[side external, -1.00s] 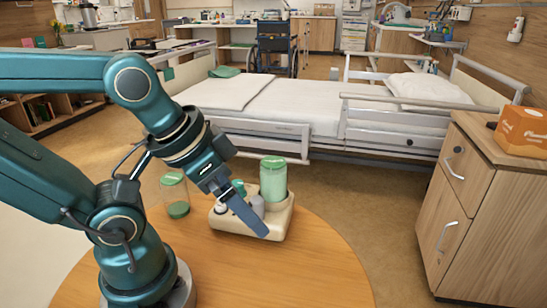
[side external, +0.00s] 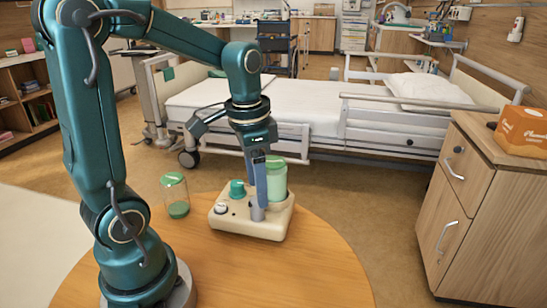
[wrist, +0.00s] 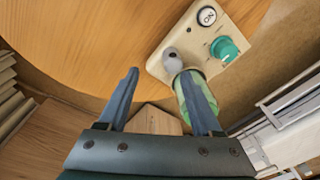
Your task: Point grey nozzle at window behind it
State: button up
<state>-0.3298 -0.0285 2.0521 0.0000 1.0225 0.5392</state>
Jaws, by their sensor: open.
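In the wrist view my gripper (wrist: 160,78) is open and empty. The grey nozzle (wrist: 172,62) lies just beyond the fingertips, closer to the right finger, which covers part of the canister (wrist: 182,100). I cannot tell which way the nozzle points. No window is clearly visible.
A clear jar with a green lid (side external: 175,192) stands left of the device on the table (side external: 300,270). The table's front right is clear. A bed (side external: 300,105) stands behind, and a cabinet (side external: 465,190) with an orange box (side external: 522,130) is at right.

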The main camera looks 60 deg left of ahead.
aim_at(257, 208)
jog(key=shift+w+a+f+m+g, duration=0.15)
jog(key=shift+w+a+f+g, duration=0.1)
jog(key=shift+a+f, duration=0.3)
jog(key=shift+w+a+f+m+g, duration=0.15)
jog(key=shift+w+a+f+g, duration=0.1)
jog(key=shift+a+f, duration=0.35)
jog(key=shift+f, duration=2.4)
grip_shut()
